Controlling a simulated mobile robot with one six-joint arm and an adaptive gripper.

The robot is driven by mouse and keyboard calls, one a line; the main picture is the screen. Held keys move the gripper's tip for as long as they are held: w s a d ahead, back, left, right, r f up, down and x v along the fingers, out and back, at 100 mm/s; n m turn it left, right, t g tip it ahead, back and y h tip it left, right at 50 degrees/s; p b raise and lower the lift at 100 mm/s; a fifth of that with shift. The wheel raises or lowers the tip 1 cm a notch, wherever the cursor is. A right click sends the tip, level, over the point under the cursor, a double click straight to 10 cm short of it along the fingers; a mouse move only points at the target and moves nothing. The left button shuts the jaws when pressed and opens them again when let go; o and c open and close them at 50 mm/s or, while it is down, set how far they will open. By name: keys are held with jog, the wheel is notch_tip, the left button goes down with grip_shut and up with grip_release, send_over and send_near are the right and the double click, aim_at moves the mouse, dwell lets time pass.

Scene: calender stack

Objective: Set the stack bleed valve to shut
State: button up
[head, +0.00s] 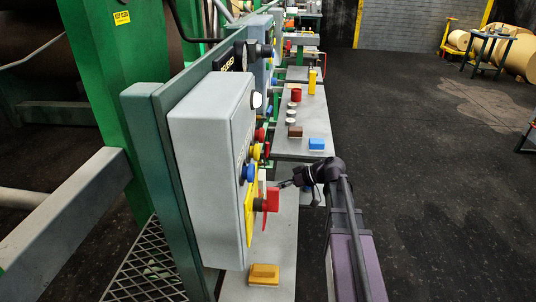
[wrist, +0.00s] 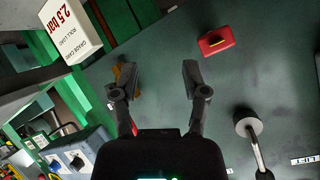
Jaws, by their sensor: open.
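In the head view a red handle (head: 272,199) sticks out from a yellow plate (head: 250,208) on the grey control box (head: 212,150). No readable label tells me whether it is the stack bleed valve. My gripper (head: 285,184) is just right of the handle; I cannot tell if they touch. In the wrist view my gripper (wrist: 158,82) is open, with nothing between its fingers. A red block with a yellow bar (wrist: 216,41) lies to the right of the fingers on a dark green surface. A yellow-orange piece (wrist: 125,73) is partly hidden behind the left finger.
In the wrist view a lever with a grey knob (wrist: 247,122) stands at lower right, and a white card (wrist: 66,28) reads 2.5 bar. In the head view blue, yellow and red buttons (head: 256,151) line the box. A shelf (head: 300,110) holds small items. Open floor (head: 430,190) lies right.

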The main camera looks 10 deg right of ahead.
aim_at(268, 149)
jog(key=w+d+r+n+t+y+b, duration=0.2)
jog(key=w+d+r, duration=0.4)
jog(key=d, duration=0.3)
jog(key=n+t+y, duration=0.1)
jog(key=t+y, duration=0.1)
jog(key=shift+d+r+n+t, duration=0.3)
jog(key=shift+d, duration=0.05)
jog(key=shift+w+a, duration=0.15)
jog(key=shift+x, duration=6.75)
jog(key=shift+r, duration=0.1)
grip_shut()
